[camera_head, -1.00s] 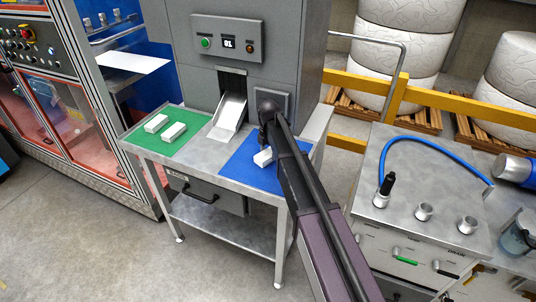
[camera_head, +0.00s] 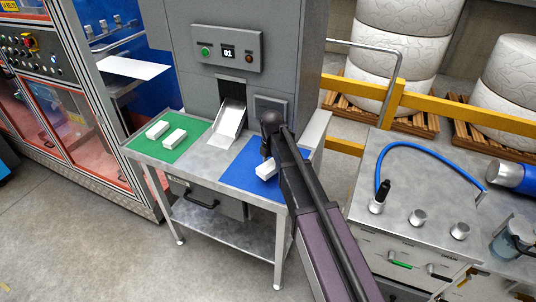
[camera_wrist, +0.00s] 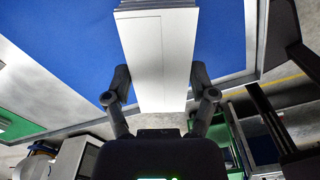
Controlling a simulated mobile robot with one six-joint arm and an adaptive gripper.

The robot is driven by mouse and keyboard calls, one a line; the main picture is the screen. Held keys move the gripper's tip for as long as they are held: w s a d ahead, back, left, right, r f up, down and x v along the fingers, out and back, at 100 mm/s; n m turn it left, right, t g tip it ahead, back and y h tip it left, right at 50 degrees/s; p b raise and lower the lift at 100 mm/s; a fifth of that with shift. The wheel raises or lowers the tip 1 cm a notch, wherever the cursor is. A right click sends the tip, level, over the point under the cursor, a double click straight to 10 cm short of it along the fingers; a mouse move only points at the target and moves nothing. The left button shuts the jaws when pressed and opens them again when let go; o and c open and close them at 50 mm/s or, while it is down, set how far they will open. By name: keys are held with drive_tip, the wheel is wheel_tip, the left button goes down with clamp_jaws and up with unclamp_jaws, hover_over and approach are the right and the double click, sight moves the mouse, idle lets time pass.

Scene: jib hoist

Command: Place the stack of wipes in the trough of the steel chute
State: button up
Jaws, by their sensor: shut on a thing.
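A white block-shaped stack of wipes (camera_head: 267,170) is over the blue mat at the right of the steel table; whether it touches the mat is not clear. My gripper (camera_wrist: 160,76) is shut on it, one finger on each long side in the wrist view, where the stack (camera_wrist: 160,45) points away from me. In the head view my arm hides the gripper and part of the stack. The steel chute (camera_head: 229,119) comes out of the grey machine and slopes down to the table, left of the stack. Its trough looks empty.
Two more white stacks (camera_head: 174,136) (camera_head: 157,130) lie on the green mat (camera_head: 168,150) left of the chute. Bare steel (camera_head: 207,163) separates the green mat from the blue mat (camera_head: 240,172). The grey machine (camera_head: 220,90) rises behind the table. A steel bench with a blue hose (camera_head: 437,149) stands at right.

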drive_tip(key=s, duration=0.3)
drive_tip(key=s+d, duration=0.1)
drive_tip(key=s, duration=0.1)
drive_tip(key=s+d, duration=0.1)
drive_tip(key=s, duration=0.2)
drive_tip(key=shift+s+d+r+p, duration=0.2)
drive_tip(key=shift+s+r+p, duration=0.1)
drive_tip(key=shift+s+r, duration=0.1)
drive_tip(key=shift+a, duration=0.15)
idle(0.6)
